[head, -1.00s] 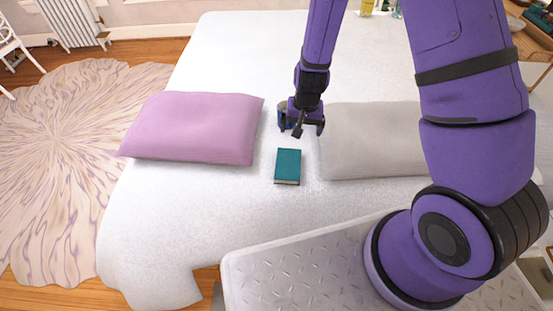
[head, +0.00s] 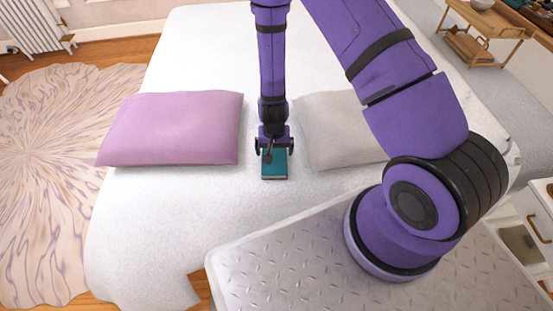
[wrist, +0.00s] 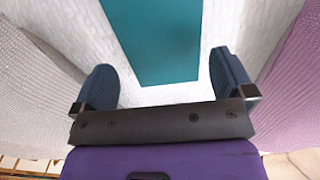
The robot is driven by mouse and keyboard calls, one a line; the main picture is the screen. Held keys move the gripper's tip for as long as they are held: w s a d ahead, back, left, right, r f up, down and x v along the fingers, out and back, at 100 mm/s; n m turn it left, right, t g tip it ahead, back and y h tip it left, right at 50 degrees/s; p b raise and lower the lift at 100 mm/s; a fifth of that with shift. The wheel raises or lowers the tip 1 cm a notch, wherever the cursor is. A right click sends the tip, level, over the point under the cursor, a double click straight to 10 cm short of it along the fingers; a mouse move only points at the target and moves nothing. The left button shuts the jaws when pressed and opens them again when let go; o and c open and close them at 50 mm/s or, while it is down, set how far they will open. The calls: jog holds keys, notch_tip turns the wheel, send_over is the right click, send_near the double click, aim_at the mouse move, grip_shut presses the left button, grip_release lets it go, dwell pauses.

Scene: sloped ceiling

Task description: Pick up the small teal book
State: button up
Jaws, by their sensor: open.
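The small teal book (head: 275,167) lies flat on the white bed between the two pillows. In the wrist view the teal book (wrist: 157,40) fills the top middle, just beyond the fingers. My gripper (head: 273,152) points down over the far part of the book and hides that part in the head view. In the wrist view my gripper (wrist: 165,88) has its two dark fingers spread wide, with the book's end reaching between their lines. Nothing is held. The exact height of the fingers above the book cannot be told.
A pink pillow (head: 172,128) lies to the left of the book and a light grey pillow (head: 338,135) to the right, both close to my gripper. The bed (head: 190,205) is clear in front of the book. A wooden cart (head: 480,35) stands at the far right.

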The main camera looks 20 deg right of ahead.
aim_at(275, 158)
jog(key=shift+a+f, duration=0.1)
jog(key=shift+f, duration=2.55)
jog(key=c, duration=0.7)
jog(key=shift+r, duration=0.1)
